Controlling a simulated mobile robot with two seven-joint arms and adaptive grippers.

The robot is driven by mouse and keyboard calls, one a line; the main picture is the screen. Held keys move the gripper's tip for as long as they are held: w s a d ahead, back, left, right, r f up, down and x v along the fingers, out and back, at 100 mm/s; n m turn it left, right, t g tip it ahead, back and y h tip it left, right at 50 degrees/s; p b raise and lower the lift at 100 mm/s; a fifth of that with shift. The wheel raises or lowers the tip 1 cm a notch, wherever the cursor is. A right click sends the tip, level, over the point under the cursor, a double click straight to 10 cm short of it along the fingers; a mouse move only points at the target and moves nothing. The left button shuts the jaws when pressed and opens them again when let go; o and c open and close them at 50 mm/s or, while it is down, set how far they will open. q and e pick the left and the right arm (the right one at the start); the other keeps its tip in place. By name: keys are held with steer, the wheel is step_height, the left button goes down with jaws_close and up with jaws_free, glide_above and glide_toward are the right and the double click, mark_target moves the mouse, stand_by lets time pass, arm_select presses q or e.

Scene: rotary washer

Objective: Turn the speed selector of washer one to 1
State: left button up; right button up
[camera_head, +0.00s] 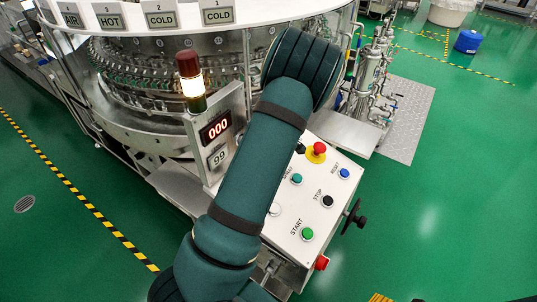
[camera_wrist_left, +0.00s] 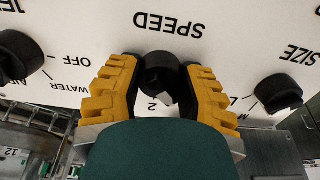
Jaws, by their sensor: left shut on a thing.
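In the left wrist view the black speed selector knob (camera_wrist_left: 160,75) sits on a white panel (camera_wrist_left: 225,25), near the upside-down label SPEED. A printed "2" shows just below the knob; I see no "1". My left gripper (camera_wrist_left: 162,82) has its yellow-and-black fingers on both sides of this knob and is shut on it. Part of the knob's lower edge looks pale, but its exact setting is unclear. In the head view my left arm hides the gripper and the knob. My right gripper is not in view.
Two more black knobs flank it, one by OFF and WATER (camera_wrist_left: 18,55) and one by SIZE (camera_wrist_left: 278,93). In the head view a control box (camera_head: 285,230) with several coloured buttons stands beside the round washer (camera_head: 150,75). Green floor is open at right.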

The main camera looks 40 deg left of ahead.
arm_select(q)
steer(key=shift+s+f, duration=0.1)
steer(key=o, duration=1.3)
steer(key=shift+c, duration=0.2)
steer(key=v, duration=1.2)
